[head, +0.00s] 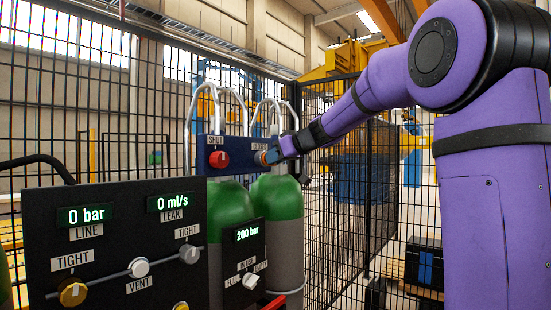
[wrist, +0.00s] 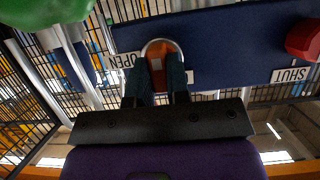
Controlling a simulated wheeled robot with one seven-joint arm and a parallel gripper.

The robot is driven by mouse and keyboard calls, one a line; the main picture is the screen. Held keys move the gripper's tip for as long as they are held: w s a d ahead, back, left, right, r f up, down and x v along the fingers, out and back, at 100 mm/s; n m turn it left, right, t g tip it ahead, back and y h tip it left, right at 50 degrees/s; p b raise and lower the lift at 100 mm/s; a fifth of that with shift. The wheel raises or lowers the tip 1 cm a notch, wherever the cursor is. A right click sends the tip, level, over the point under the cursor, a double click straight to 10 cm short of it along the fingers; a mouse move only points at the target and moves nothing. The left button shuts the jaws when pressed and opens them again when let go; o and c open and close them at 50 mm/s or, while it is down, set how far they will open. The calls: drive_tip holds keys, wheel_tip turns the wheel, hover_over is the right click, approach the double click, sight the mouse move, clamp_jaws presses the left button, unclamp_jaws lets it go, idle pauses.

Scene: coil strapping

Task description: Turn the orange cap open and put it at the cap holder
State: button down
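The orange cap (wrist: 158,74) sits on the blue panel (wrist: 225,50), inside a pale ring beside the OPEN label. In the head view a bit of the cap (head: 261,158) shows at the right end of the panel. My gripper (wrist: 160,72) reaches in to the panel with one dark finger on each side of the cap. The fingers appear closed on it, with orange filling the gap between them; exact contact is partly hidden. A red knob (head: 219,160) by the SHUT label stands on the same panel. I cannot make out which part is the cap holder.
Green gas cylinders (head: 276,197) stand under the panel, with bent metal pipes (head: 190,115) rising around it. A black control box (head: 125,240) with dials reads 0 bar; a smaller box (head: 244,262) reads 200 bar. Mesh fencing (head: 70,130) stands behind.

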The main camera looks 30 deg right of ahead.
drive_tip(key=n+h, duration=0.1)
drive_tip(key=n, duration=0.1)
drive_tip(key=n+t+h, duration=0.1)
drive_tip(key=shift+s+a+n, duration=0.1)
drive_tip(key=shift+a+n, duration=0.1)
drive_tip(key=shift+n, duration=0.2)
drive_tip(key=shift+h, duration=0.3)
drive_tip(key=shift+f+n+t+h, duration=0.1)
drive_tip(key=shift+n+t+h, duration=0.4)
drive_tip(key=shift+n, duration=0.65)
drive_tip(key=shift+f+n+t+h, duration=0.1)
drive_tip(key=shift+n+t+h, duration=0.4)
drive_tip(key=shift+n, duration=0.65)
drive_tip(key=c, duration=0.7)
unclamp_jaws()
